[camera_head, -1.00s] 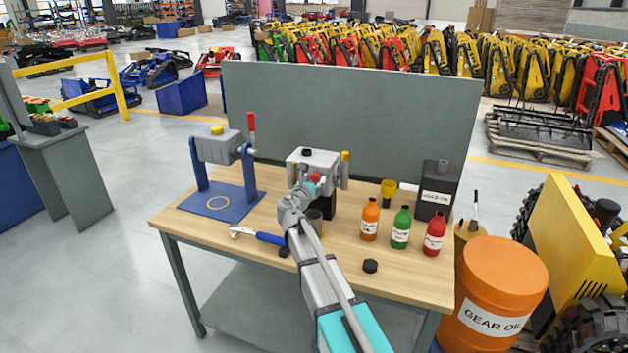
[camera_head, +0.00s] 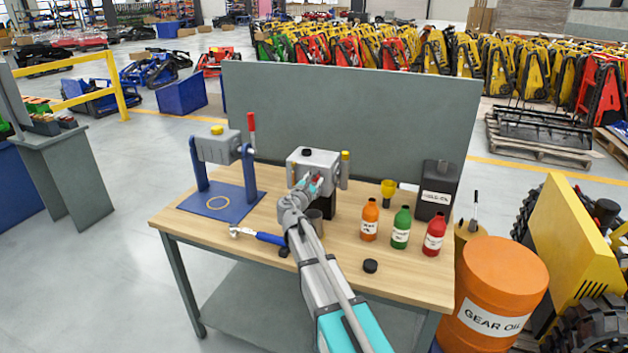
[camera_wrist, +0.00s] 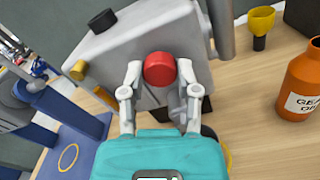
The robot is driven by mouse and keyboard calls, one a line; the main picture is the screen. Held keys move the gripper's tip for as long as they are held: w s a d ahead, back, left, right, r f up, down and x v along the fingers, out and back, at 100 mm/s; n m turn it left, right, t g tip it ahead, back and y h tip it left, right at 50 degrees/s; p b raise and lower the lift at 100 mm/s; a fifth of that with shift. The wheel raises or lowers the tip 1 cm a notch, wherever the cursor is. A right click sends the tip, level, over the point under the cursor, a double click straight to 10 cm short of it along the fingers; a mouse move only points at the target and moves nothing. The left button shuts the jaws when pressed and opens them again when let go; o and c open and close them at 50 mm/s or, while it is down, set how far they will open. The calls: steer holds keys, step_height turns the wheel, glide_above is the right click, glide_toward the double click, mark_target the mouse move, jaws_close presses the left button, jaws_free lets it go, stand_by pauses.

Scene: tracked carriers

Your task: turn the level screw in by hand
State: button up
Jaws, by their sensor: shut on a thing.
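The level screw (camera_wrist: 160,69) has a round red head and sits on the face of a grey gearbox housing (camera_wrist: 120,47). In the wrist view the two fingers of my gripper (camera_wrist: 160,76) are on either side of the red head, shut on it. In the head view the housing (camera_head: 327,162) stands on the workbench, and my gripper (camera_head: 309,184) is at its front face. My own arm and gripper hide much of the screw there, and its thread is not visible.
A wrench with a blue handle (camera_head: 270,238) lies left of my arm. Orange (camera_head: 369,222), green (camera_head: 401,230) and red (camera_head: 434,236) bottles, a black cap (camera_head: 370,266) and a yellow funnel (camera_head: 388,188) are at right. A blue stand (camera_head: 199,180) holds another grey unit at left.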

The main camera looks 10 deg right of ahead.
steer(key=m, duration=0.5)
steer(key=shift+m, duration=0.3)
stand_by(0.4)
steer(key=shift+m, duration=0.5)
steer(key=m, duration=0.6)
steer(key=shift+m, duration=1.3)
steer(key=m, duration=0.9)
steer(key=shift+m, duration=0.4)
